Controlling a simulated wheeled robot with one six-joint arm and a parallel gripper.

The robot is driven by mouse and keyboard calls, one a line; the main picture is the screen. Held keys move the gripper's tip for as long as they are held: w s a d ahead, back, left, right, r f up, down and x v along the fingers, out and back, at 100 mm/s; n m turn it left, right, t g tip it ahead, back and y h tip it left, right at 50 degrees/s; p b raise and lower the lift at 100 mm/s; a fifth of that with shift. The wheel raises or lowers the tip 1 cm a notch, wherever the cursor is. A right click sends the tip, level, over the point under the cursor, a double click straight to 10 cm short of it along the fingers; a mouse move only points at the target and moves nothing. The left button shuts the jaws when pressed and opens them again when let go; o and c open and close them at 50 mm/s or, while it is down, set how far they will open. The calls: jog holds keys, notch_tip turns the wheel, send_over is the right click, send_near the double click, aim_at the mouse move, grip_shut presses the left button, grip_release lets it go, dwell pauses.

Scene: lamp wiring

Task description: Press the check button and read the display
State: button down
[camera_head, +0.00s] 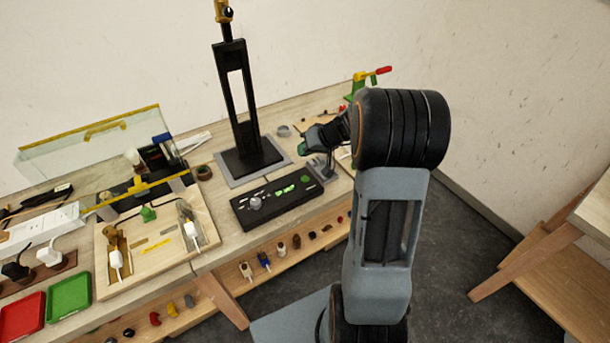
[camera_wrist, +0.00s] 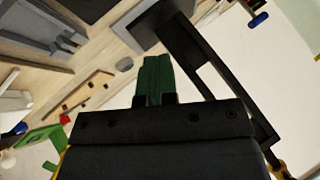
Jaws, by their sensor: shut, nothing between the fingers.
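The black control panel (camera_head: 279,203) lies on the workbench, in front of the black stand. It has a grey knob (camera_head: 256,203) on its left part and a lit green display (camera_head: 285,190) near its middle, with more green at its right end. The display's characters are too small to read, and I cannot tell which part is the check button. My gripper (camera_head: 303,149) is above the bench, behind the panel's right end and apart from it. Its green fingers are together and empty in the wrist view (camera_wrist: 154,80).
The black stand (camera_head: 237,110) rises on a grey base close to the left of my gripper. A grey bracket (camera_head: 321,167) stands below my gripper. A wooden fixture board (camera_head: 150,268) and red and green trays (camera_head: 69,296) lie to the left. A lower shelf holds several small parts.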

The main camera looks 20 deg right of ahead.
jog(key=shift+w+d+f, duration=0.2)
jog(key=shift+w+d, duration=0.1)
jog(key=shift+d, duration=0.1)
jog(key=shift+f, duration=0.1)
jog(key=b, duration=0.5)
send_over(306, 177)
notch_tip(306, 177, down, 8)
jog(key=shift+s+r, duration=0.1)
jog(key=shift+r, duration=0.15)
jog(key=shift+f+b, duration=0.6)
jog(key=shift+b, duration=0.05)
jog(key=shift+f+b, duration=0.75)
jog(key=shift+b, duration=0.8)
dwell(1.9)
jog(key=shift+r, duration=0.8)
jog(key=shift+r, duration=0.1)
